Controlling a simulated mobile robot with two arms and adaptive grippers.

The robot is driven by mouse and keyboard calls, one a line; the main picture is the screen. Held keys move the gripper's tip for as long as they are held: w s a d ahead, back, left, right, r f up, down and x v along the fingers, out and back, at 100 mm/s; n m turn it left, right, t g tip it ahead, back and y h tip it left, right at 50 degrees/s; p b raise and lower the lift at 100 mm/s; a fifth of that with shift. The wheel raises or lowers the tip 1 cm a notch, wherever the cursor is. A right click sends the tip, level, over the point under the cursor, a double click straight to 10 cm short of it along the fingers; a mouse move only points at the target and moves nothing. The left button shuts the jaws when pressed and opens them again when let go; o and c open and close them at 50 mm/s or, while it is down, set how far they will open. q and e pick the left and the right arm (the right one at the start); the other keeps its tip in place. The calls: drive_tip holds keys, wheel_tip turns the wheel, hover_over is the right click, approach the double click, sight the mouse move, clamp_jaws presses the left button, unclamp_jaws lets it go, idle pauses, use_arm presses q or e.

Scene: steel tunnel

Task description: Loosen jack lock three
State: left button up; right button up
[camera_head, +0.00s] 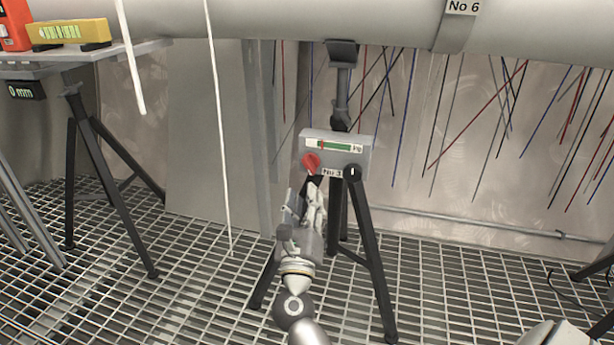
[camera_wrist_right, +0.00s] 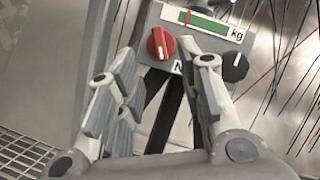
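Jack three (camera_head: 337,150) is a dark tripod stand under the big pipe, with a grey control box marked No 3. On the box face sit a red knob (camera_head: 311,163), a black knob (camera_head: 352,172) and a green gauge strip (camera_head: 335,146) with a red mark near its left end. My right gripper (camera_head: 314,190) is just below and in front of the red knob. In the right wrist view its two fingers (camera_wrist_right: 160,80) are apart with nothing between them, and the red knob (camera_wrist_right: 160,43) shows beyond their tips.
The large pipe (camera_head: 300,18) runs across the top, with a No 6 tag. A table (camera_head: 80,58) with a yellow level (camera_head: 68,32) stands at left on dark legs. White cords hang at left, and coloured wires hang behind the jack. The floor is metal grating.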

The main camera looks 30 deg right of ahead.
sight(307, 168)
drive_tip(key=x, duration=0.8)
drive_tip(key=shift+w, duration=0.1)
clamp_jaws()
